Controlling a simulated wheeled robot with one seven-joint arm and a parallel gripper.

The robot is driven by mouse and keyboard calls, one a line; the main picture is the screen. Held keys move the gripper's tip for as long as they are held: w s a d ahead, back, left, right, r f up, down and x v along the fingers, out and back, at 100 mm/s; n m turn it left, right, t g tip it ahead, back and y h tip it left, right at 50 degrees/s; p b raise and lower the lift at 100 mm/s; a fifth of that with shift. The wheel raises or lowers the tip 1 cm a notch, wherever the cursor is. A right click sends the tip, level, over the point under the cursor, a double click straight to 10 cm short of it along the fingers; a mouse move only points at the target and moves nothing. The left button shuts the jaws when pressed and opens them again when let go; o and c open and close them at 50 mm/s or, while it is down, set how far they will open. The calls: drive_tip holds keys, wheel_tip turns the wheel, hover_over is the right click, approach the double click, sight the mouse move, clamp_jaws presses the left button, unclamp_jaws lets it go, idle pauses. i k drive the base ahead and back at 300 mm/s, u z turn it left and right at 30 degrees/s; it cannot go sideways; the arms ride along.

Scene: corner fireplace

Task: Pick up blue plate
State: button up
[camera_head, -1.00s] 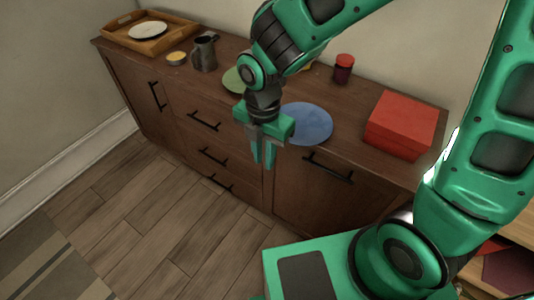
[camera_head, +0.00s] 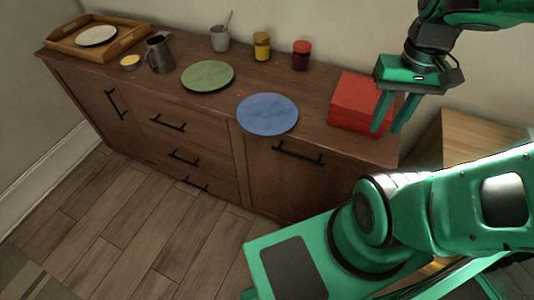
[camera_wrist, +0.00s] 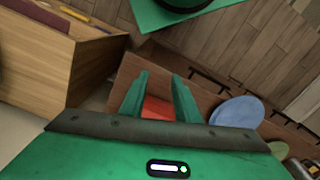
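The blue plate (camera_head: 267,114) lies flat on the wooden sideboard (camera_head: 210,123), near its front edge, left of the red box. It also shows in the wrist view at the right (camera_wrist: 238,112). My gripper (camera_head: 386,128) is in front of the red box at the sideboard's right end, well to the right of the plate. Its two green fingers point down and stand apart with nothing between them. In the wrist view the fingers (camera_wrist: 160,100) are spread, with the red box behind them.
The red box (camera_head: 355,101) stands right of the plate. A green plate (camera_head: 208,75) lies to its left. Behind are a yellow jar (camera_head: 262,46), a dark red jar (camera_head: 301,55) and a grey cup (camera_head: 220,39). A metal mug (camera_head: 160,53) and wooden tray (camera_head: 124,43) stand further left.

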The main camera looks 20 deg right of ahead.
sight(265, 115)
drive_tip(key=u, duration=0.5)
drive_tip(key=k, duration=0.95)
drive_tip(key=u, duration=0.35)
